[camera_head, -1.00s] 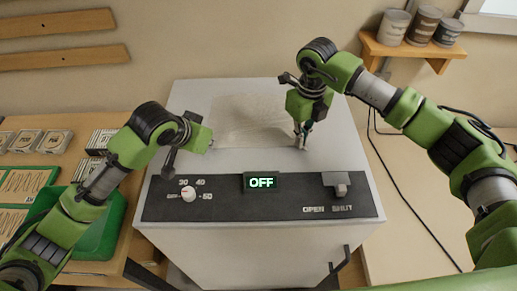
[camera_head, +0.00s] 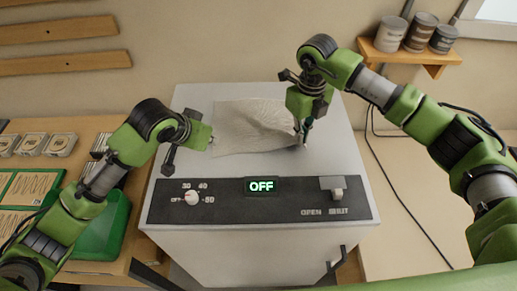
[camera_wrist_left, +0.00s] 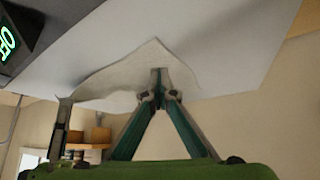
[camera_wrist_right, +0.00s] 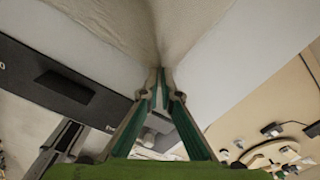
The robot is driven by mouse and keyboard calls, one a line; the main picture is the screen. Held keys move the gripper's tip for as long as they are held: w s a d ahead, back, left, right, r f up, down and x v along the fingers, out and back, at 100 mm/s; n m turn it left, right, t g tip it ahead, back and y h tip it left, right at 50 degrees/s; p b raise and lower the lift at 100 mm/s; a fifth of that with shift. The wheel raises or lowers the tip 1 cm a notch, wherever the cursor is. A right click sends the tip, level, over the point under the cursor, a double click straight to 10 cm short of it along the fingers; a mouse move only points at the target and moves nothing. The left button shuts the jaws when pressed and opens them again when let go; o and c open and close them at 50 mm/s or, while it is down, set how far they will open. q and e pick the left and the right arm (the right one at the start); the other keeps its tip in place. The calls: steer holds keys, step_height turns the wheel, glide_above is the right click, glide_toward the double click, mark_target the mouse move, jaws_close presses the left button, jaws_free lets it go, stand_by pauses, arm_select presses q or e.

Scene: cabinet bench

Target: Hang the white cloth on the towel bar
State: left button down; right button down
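The white cloth (camera_head: 250,125) lies on top of a white cabinet (camera_head: 190,100), with folds rising toward its right side. My left gripper (camera_head: 210,143) is at the cloth's left edge. In the left wrist view its fingertips (camera_wrist_left: 160,88) are together on the cloth (camera_wrist_left: 120,82). My right gripper (camera_head: 303,143) is at the cloth's front right corner. In the right wrist view its fingertips (camera_wrist_right: 160,78) are together, with cloth (camera_wrist_right: 125,25) gathered into them. A dark bar (camera_head: 340,262) shows in pieces at the cabinet's lower front; I cannot tell whether it is the towel bar.
The cabinet's front panel has a dial (camera_head: 192,198), an OFF display (camera_head: 262,186) and an OPEN/SHUT switch (camera_head: 337,190). A green bin (camera_head: 100,235) stands at left under my left arm. A wall shelf (camera_head: 400,54) with cans is at upper right. Cables hang at right.

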arm_select(q)
steer(key=shift+r, duration=0.6)
